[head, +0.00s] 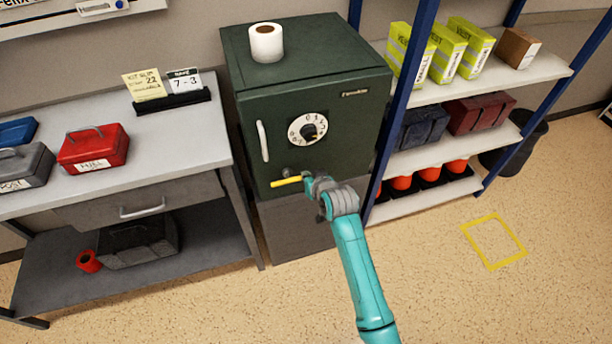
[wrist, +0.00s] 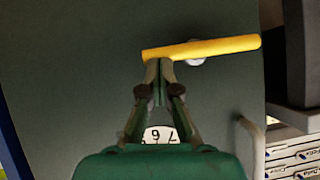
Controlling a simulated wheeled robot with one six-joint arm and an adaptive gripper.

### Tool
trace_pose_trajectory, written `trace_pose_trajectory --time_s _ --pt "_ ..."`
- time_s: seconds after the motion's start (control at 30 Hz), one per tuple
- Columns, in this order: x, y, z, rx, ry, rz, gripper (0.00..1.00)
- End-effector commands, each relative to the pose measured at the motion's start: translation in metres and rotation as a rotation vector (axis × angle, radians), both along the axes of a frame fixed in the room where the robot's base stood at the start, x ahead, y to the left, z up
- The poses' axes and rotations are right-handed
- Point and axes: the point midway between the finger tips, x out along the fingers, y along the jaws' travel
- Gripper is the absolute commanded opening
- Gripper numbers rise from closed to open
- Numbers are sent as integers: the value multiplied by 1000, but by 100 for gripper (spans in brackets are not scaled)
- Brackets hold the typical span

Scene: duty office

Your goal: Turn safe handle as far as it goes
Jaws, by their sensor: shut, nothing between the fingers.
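The dark green safe (head: 258,105) has a white number dial (head: 308,128) and a pale upright pull bar (head: 263,141) on its door. The yellow safe handle (head: 287,181) lies nearly level below the dial, tilted slightly. In the wrist view the yellow handle (wrist: 215,47) runs across the top, with its pale hub (wrist: 196,61) partly behind it. My gripper (wrist: 158,65) is shut and empty, its fingertips at the handle's left end in the wrist view. Whether they touch it I cannot tell. In the head view my gripper (head: 308,180) is at the handle's right end and hides part of it.
A white roll (head: 266,43) stands on top of the safe. A desk (head: 185,140) with cash boxes is close on the left. A blue-framed shelf rack (head: 395,100) is close on the right. The floor in front is clear, with a yellow taped square (head: 492,241).

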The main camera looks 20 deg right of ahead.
Motion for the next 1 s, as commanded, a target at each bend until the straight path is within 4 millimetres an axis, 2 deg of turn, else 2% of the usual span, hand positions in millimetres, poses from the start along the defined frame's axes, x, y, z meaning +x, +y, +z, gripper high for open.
trace_pose_trajectory --time_s 0.37,1.0 --pt "0 -4 -8 127 2 -2 0" --pt "0 -6 -38 685 2 -2 0"
